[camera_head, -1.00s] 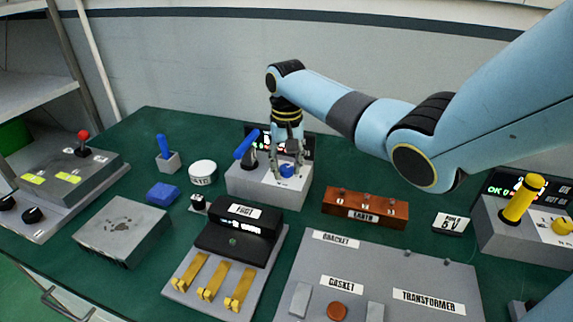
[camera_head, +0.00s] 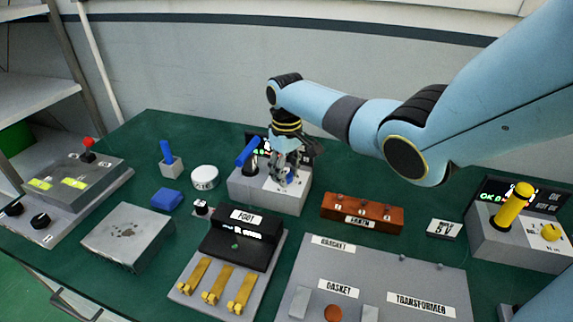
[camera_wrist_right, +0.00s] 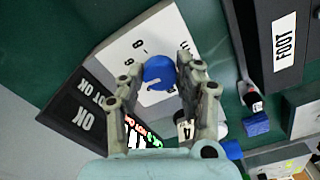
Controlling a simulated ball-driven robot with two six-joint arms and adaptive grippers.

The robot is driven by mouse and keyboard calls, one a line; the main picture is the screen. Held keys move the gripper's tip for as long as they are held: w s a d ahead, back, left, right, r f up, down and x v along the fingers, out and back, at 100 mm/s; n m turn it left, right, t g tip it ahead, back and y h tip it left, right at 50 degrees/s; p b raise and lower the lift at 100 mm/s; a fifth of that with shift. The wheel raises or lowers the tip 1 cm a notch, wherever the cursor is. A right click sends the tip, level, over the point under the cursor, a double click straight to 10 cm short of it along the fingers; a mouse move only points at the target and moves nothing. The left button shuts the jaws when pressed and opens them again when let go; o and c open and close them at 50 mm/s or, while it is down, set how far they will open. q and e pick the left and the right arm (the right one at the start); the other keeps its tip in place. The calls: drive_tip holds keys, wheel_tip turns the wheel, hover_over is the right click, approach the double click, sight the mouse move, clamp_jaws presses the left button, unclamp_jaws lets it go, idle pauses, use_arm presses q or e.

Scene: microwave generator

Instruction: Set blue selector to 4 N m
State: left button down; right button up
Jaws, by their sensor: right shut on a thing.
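The blue selector (camera_wrist_right: 158,72) is a round knob on the white top plate of a grey box (camera_head: 243,192). Printed numbers ring it, and a pale mark shows on its lower part in the right wrist view. Its exact setting is hard to read. It also shows in the head view (camera_head: 290,178), partly hidden by my fingers. My right gripper (camera_wrist_right: 157,66) has its fingers on either side of the knob, shut on it. A blue lever (camera_head: 246,153) stands on the same box. A black display with OK and NOT OK labels (camera_wrist_right: 85,108) stands behind. My left gripper is out of view.
A black FOOT unit (camera_head: 238,240) with yellow levers stands in front. A brown EARTH block (camera_head: 361,212) lies right, and a box with a yellow lever (camera_head: 513,204) is further right. A white round piece (camera_head: 204,177) and blue block (camera_head: 167,198) lie left.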

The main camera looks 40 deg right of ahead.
drive_tip(key=shift+n, duration=0.5)
drive_tip(key=o, duration=1.1)
drive_tip(key=shift+o, duration=0.2)
drive_tip(key=shift+r, duration=0.1)
wheel_tip(320, 180, up, 12)
